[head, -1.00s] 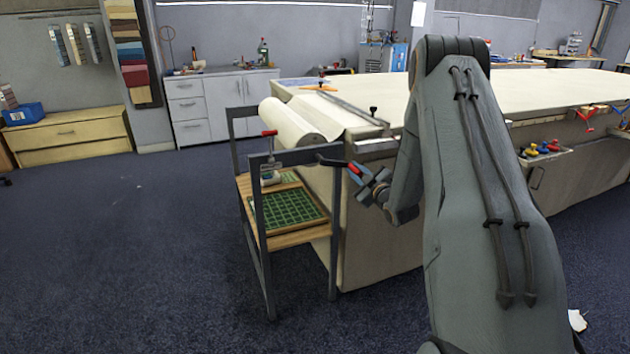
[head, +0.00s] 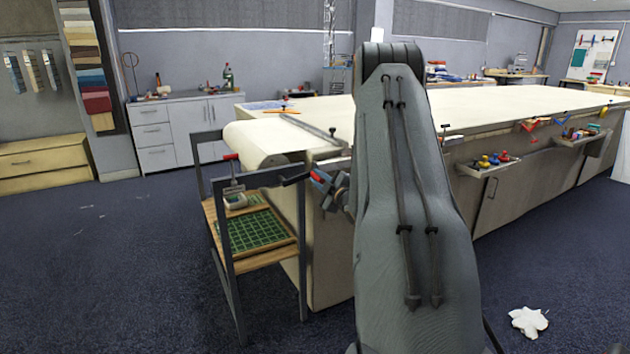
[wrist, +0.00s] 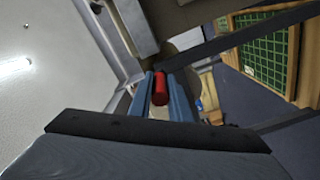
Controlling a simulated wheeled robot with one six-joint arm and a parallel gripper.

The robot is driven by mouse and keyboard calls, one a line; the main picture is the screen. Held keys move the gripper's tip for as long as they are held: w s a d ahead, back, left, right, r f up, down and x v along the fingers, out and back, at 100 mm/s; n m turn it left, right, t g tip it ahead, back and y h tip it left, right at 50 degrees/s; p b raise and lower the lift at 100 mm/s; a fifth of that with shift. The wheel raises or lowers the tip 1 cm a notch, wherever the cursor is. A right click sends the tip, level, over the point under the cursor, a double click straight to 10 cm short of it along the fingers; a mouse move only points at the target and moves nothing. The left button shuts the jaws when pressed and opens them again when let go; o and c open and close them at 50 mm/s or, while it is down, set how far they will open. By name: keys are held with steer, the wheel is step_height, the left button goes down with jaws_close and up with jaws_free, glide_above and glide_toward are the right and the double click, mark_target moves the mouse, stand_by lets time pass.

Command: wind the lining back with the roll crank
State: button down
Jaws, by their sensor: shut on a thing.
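The roll crank (head: 295,180) is a dark arm at the near end of the stand beside the table. Its red handle (wrist: 161,88) lies between the blue fingers of my gripper (wrist: 163,95) in the wrist view. In the head view my gripper (head: 323,181) is shut on that handle at the table's near left corner. The cream lining roll (head: 252,142) lies across the table's left end, above the stand. Cream cloth (head: 420,108) covers the table top; I cannot tell where the lining ends on it. My arm hides part of the table's near edge.
A bar (head: 308,127) lies on the table. A white scrap (head: 528,321) is on the floor at right.

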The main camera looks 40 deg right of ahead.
steer(key=shift+d, duration=0.1)
steer(key=c, duration=1.7)
jaws_free()
steer(key=shift+r, duration=0.1)
steer(key=shift+c, duration=0.2)
steer(key=shift+o, duration=0.5)
steer(key=shift+s, duration=0.1)
